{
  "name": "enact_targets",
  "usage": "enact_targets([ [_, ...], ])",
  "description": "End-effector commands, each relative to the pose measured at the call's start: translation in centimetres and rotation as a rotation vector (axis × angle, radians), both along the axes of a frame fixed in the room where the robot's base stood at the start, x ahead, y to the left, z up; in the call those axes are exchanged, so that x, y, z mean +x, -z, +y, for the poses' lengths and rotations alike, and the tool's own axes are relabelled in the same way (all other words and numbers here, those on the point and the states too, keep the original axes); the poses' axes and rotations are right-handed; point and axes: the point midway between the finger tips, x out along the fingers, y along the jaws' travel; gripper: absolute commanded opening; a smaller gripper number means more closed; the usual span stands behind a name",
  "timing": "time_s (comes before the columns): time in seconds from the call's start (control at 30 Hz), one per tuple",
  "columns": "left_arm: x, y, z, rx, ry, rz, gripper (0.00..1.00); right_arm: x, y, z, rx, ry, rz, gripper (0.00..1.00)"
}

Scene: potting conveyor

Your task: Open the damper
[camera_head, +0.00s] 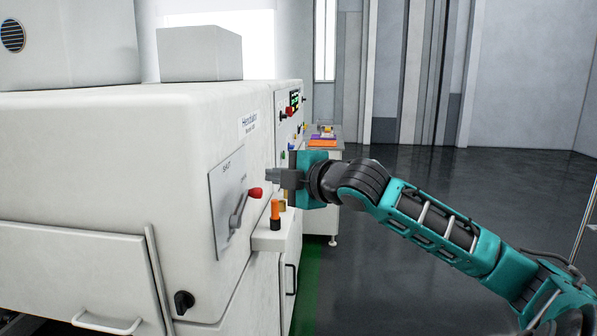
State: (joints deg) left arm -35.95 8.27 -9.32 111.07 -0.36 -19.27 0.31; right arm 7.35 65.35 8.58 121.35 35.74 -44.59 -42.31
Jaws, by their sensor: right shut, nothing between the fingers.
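The damper lever (240,209) is a grey handle with a red knob (255,193) at its upper right end. It is mounted on a grey plate (228,205) on the side of the white machine and slants up to the right. A "SHUT" marking seems to stand at the plate's top; the other lettering is too small to read. My right gripper (271,178) is shut and empty. It is just above and right of the red knob and points left; I cannot tell whether they touch. My left gripper is not in view.
The white machine (90,150) fills the left side. An orange and black item (276,214) stands on a small ledge below my right gripper. A black knob (183,302) sits low on the machine. The dark floor (420,220) at right is clear.

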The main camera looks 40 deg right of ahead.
Motion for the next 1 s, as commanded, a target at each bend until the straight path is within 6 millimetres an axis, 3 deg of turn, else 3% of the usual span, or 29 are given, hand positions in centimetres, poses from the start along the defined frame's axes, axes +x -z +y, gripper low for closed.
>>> enact_targets([
  [0.5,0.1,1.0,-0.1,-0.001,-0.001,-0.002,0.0,-4.5,-2.2,-0.5,0.001,-0.002,0.002,0.0],
  [0.9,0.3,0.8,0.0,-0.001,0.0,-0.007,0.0,-5.0,-2.5,-0.5,-0.001,-0.002,0.002,0.0],
  [1.0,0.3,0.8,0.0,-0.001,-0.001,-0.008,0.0,-4.9,-1.4,-0.8,0.025,0.005,0.012,0.0],
])
